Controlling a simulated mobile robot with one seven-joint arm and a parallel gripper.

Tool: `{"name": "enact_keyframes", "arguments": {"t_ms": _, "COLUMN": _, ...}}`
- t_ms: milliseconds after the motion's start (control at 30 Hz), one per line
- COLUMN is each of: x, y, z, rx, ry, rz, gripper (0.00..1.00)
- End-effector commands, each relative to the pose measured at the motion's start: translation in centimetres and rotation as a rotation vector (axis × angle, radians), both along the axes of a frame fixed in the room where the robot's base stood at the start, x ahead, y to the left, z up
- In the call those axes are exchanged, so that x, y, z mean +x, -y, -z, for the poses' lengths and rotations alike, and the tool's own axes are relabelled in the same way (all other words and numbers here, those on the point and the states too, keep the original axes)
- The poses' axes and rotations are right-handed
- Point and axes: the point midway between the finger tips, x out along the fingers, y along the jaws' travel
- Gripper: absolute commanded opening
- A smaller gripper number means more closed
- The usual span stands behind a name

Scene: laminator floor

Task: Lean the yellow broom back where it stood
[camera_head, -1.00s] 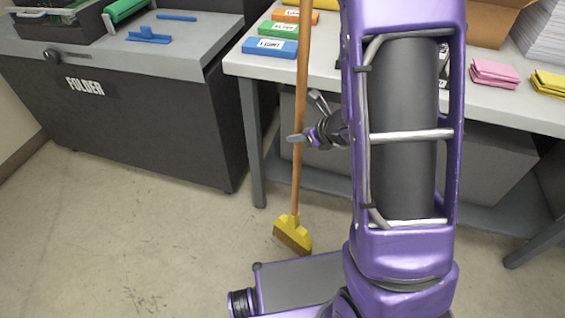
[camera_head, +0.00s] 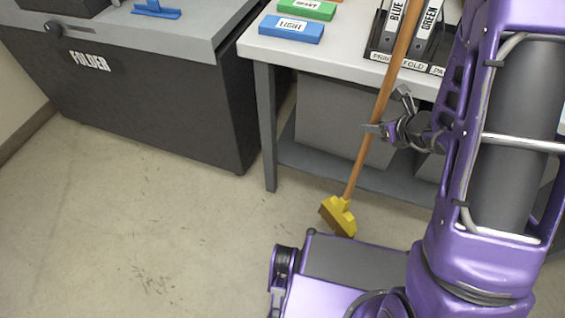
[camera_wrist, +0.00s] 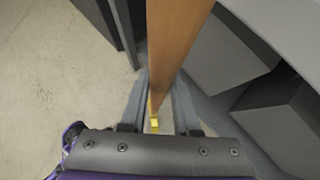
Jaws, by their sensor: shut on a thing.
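The yellow broom has a long wooden handle (camera_head: 361,158) and a yellow head (camera_head: 339,215) with brown bristles, low near the floor. In the head view it tilts, its top to the right and its head to the lower left. My gripper (camera_head: 384,129) is shut on the handle partway up, in front of the table. In the wrist view, the handle (camera_wrist: 172,45) runs between the two fingers of my gripper (camera_wrist: 159,105), with the yellow head (camera_wrist: 154,123) small beyond them. I cannot tell whether the bristles touch the floor.
A dark folder cabinet (camera_head: 130,95) stands at the left. The table (camera_head: 320,50) holds a blue box (camera_head: 291,28), a green box (camera_head: 306,9) and binders (camera_head: 429,30). Grey boxes (camera_head: 330,110) sit on its lower shelf. The floor (camera_head: 120,215) at the left is clear.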

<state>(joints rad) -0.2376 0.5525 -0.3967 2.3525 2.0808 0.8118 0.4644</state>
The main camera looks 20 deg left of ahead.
Motion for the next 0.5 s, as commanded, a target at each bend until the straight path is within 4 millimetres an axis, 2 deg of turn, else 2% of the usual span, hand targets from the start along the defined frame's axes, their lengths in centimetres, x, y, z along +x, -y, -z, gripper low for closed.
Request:
{"name": "enact_keyframes", "arguments": {"t_ms": 33, "x": -0.2, "y": -1.5, "z": 0.6, "rx": 0.000, "ry": -0.004, "rz": -0.039, "gripper": 0.00}}
{"name": "enact_keyframes", "arguments": {"t_ms": 233, "x": -1.7, "y": -7.6, "z": 3.4, "rx": -0.001, "ry": -0.011, "rz": -0.207, "gripper": 0.00}}
{"name": "enact_keyframes", "arguments": {"t_ms": 500, "x": -5.8, "y": -16.0, "z": 7.6, "rx": 0.006, "ry": -0.013, "rz": -0.450, "gripper": 0.00}}
